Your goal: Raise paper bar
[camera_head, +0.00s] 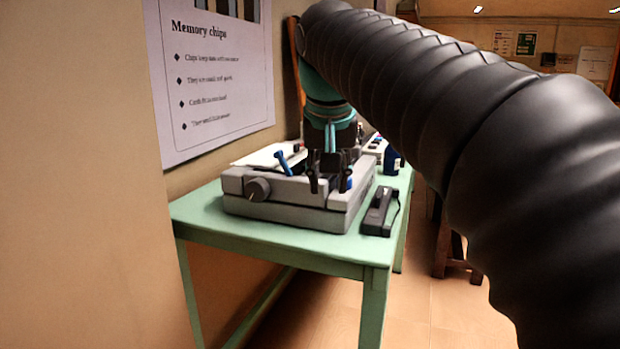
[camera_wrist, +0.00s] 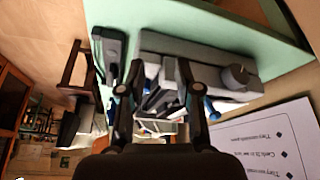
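A grey printer (camera_head: 285,205) with a round knob (camera_head: 257,189) on its side stands on a green table. A blue lever (camera_head: 283,163) sticks up from its top, and another blue part (camera_head: 346,181) shows on the right. I cannot clearly tell the paper bar from the dark parts on top. My gripper (camera_head: 328,180) points down over the printer's right half. Whether a finger touches anything is unclear.
The green table (camera_head: 290,242) has a little free room around the printer. A dark handheld device (camera_head: 380,212) lies to its right, with a dark blue object (camera_head: 391,160) behind. A wall with a poster (camera_head: 215,75) is close on the left. A stool (camera_head: 455,250) stands beyond.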

